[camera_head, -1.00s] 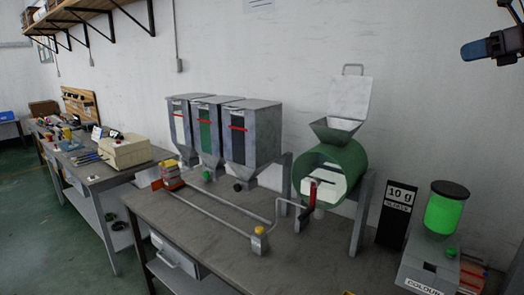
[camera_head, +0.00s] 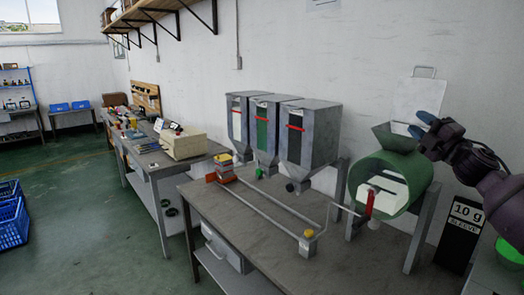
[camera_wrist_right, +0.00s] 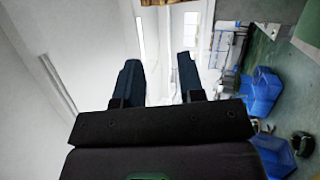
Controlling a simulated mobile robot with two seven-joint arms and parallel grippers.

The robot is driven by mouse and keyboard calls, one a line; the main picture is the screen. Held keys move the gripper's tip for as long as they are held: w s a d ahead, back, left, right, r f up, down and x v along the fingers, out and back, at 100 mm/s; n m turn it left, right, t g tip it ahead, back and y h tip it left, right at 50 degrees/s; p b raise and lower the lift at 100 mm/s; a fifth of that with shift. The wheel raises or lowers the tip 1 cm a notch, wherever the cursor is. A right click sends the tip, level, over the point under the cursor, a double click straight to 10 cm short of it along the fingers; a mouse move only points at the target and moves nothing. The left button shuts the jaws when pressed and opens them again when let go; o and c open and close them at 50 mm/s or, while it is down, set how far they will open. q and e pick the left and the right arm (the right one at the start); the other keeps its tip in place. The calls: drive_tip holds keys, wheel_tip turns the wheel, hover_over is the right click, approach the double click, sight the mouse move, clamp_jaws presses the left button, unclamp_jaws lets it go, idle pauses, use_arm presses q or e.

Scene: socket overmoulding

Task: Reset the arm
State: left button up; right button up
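My right gripper (camera_head: 422,127) is at the right of the head view, raised in front of the wall and overlapping the green drum machine (camera_head: 365,172) in the picture. In the right wrist view its two dark blue fingers (camera_wrist_right: 160,78) stand apart with nothing between them, so it is open and empty. My purple-grey right forearm comes in from the right edge. My left gripper is in neither view.
A grey bench (camera_head: 240,208) carries three hoppers (camera_head: 318,133), a rail with a small red-and-yellow carriage (camera_head: 224,168), and the drum. A "10 g" sign (camera_head: 460,225) stands at right. Blue crates (camera_head: 10,222) are on the floor at left. The bench front is clear.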

drive_tip(key=s+a+f+m+g+h, duration=0.1)
drive_tip(key=s+a+f+m+h, duration=0.25)
drive_tip(key=f, duration=0.75)
drive_tip(key=s+a+f+m+g, duration=0.25)
drive_tip(key=s+f+m, duration=0.3)
drive_tip(key=f, duration=0.55)
drive_tip(key=s+a+f+m+g+h, duration=0.15)
drive_tip(key=s+a+f+m, duration=0.3)
drive_tip(key=f, duration=0.65)
drive_tip(key=s+a+f+m+g+h, duration=0.1)
drive_tip(key=s+a+f+m+g, duration=0.1)
drive_tip(key=s+f, duration=0.8)
drive_tip(key=s+a+f+m+g+h+b, duration=0.1)
drive_tip(key=s+f+m, duration=0.4)
drive_tip(key=s+f, duration=0.5)
drive_tip(key=s+a+g, duration=0.1)
drive_tip(key=s, duration=0.5)
drive_tip(key=shift+s+a+f, duration=0.25)
drive_tip(key=shift+a+f, duration=0.05)
drive_tip(key=shift+m, duration=0.35)
